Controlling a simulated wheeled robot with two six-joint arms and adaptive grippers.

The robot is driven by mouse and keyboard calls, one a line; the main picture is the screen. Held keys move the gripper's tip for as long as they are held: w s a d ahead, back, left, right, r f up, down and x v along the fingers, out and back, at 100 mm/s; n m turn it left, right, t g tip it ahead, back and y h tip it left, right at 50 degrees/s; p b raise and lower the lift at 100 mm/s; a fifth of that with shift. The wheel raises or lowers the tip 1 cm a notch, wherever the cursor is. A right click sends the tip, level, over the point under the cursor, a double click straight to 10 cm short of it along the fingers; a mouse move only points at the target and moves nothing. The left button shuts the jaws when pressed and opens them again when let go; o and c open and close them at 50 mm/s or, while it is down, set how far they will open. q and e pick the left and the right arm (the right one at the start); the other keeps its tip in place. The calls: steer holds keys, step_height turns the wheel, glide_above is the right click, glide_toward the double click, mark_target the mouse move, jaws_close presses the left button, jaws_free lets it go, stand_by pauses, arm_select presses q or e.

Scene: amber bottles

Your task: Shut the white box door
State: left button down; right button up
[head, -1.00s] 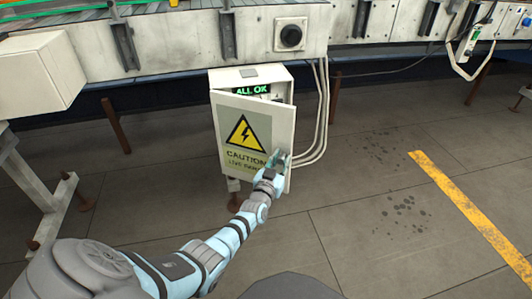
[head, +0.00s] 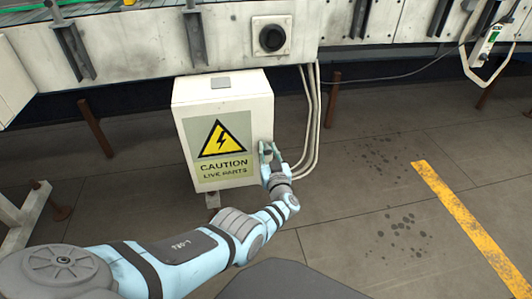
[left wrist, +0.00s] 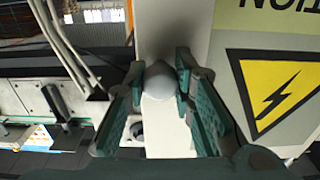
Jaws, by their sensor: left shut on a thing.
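The white box (head: 222,86) hangs below the conveyor frame in the head view. Its door (head: 184,133), with a yellow warning triangle and the words CAUTION LIVE PARTS, lies against the box front, and no gap shows. The door also fills the right of the left wrist view (left wrist: 222,55). My left gripper (head: 269,151) is at the door's right edge. In the left wrist view its green fingers stand on either side of a grey rounded knob (left wrist: 160,80), shut on it. The box's inside is hidden. My right gripper is not in view.
Pale cables (head: 315,125) run down right of the box. A switch with a black knob (head: 271,38) sits on the conveyor frame above. Brown legs (head: 333,98) stand behind. The floor to the right is clear, with a yellow stripe (head: 465,220).

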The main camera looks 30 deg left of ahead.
mark_target(266, 120)
arm_select(q)
steer(key=shift+w+d+r, duration=0.1)
steer(key=shift+w, duration=0.05)
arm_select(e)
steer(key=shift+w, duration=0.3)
arm_select(q)
steer(key=shift+r, duration=0.1)
steer(key=c, duration=1.3)
jaws_free()
steer(key=shift+w, duration=0.15)
steer(key=shift+a, duration=0.25)
steer(key=shift+f, duration=0.2)
steer(key=shift+r, duration=0.15)
step_height(266, 120, up, 10)
steer(key=shift+f, duration=0.1)
